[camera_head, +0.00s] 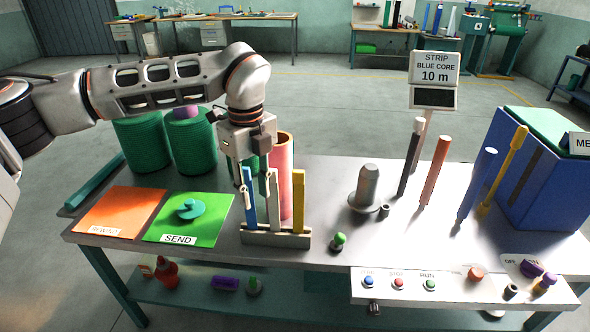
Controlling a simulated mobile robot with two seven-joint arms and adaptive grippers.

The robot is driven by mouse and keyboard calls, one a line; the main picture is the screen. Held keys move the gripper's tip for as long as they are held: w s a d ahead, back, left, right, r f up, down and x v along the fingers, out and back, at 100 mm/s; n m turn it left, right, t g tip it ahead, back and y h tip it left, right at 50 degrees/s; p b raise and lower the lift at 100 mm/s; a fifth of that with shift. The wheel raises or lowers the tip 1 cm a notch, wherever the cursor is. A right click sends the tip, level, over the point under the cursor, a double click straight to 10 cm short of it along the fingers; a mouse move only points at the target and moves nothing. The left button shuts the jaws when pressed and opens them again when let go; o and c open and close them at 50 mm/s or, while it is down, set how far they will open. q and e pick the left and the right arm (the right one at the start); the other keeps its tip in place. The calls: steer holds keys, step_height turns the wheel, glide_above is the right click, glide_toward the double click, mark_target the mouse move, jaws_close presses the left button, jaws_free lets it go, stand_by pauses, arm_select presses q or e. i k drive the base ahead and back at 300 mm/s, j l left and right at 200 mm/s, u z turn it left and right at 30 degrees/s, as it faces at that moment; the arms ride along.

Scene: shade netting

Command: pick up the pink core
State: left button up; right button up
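A tall pink tube (285,168) with an open top stands upright on the grey table (340,235), behind a small rack. A thinner salmon-pink rod (435,170) stands upright farther right; I cannot tell from its look which of the two is the pink core. My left gripper (252,178) points down just left of the pink tube, above the rack. Its fingers look apart, with nothing seen held between them. My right gripper is not in view.
The pale rack (276,239) holds blue, pale and yellow sticks. Green rolls (193,146) stand at the back left, one with a purple core (186,112). Black (410,158), blue (477,185) and yellow (503,170) rods stand right, beside a blue bin (545,185).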

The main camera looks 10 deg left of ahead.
mark_target(280, 157)
steer(key=i+j+z, duration=0.15)
steer(key=j+z, duration=0.2)
steer(key=i+j+z, duration=0.15)
steer(key=j+z, duration=0.2)
steer(key=j, duration=0.2)
steer(key=j+z, duration=0.35)
steer(key=j, duration=0.35)
steer(key=i+j, duration=0.1)
steer(key=j, duration=0.25)
